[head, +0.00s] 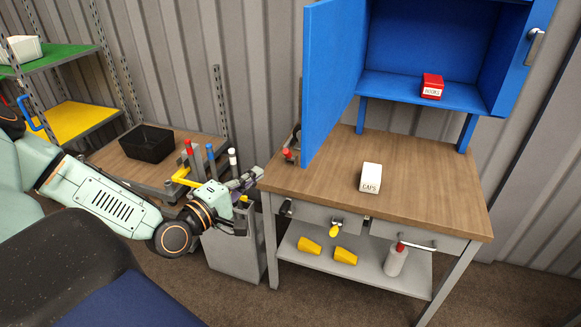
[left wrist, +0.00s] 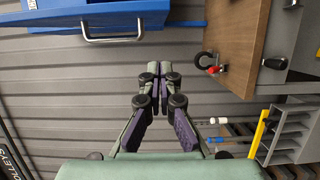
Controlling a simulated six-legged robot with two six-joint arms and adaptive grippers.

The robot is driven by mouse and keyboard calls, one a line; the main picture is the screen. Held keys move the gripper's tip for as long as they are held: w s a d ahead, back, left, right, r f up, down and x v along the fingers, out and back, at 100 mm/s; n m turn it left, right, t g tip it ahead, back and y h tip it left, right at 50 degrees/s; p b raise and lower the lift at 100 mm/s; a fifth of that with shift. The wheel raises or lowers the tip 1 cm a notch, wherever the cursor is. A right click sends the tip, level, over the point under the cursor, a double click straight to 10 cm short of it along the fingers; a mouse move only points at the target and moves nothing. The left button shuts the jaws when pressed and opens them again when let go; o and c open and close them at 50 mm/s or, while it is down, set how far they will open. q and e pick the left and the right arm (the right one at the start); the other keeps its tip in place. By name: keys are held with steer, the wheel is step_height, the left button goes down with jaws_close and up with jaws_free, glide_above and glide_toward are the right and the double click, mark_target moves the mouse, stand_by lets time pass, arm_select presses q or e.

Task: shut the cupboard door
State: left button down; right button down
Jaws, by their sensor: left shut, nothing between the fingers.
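The blue cupboard (head: 415,85) stands above the workbench. Its left door (head: 326,85) stands open, swung out toward me. On the right side a blue panel (head: 541,22) carries a grey handle (head: 535,46); I cannot tell how far it is swung. My left gripper (head: 254,178) is shut and empty, left of the bench and below the open door, apart from it. In the left wrist view the shut fingers (left wrist: 160,70) point at the ribbed wall, and a blue panel (left wrist: 60,18) with a grey bar handle (left wrist: 113,38) is at upper left. My right gripper is not in view.
The wooden workbench (head: 420,190) holds a white CAPS box (head: 371,178). A red box (head: 432,86) sits in the cupboard. A grey rack (head: 233,245) with coloured-tipped tools is by my left gripper. Shelving with a black bin (head: 149,143) stands at left.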

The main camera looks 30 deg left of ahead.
arm_select(q)
steer(key=w+d+b, duration=0.4)
steer(key=w+b, duration=0.1)
steer(key=w, duration=0.3)
steer(key=shift+w+d, duration=0.15)
steer(key=shift+w, duration=0.15)
stand_by(0.4)
steer(key=shift+w+d, duration=0.1)
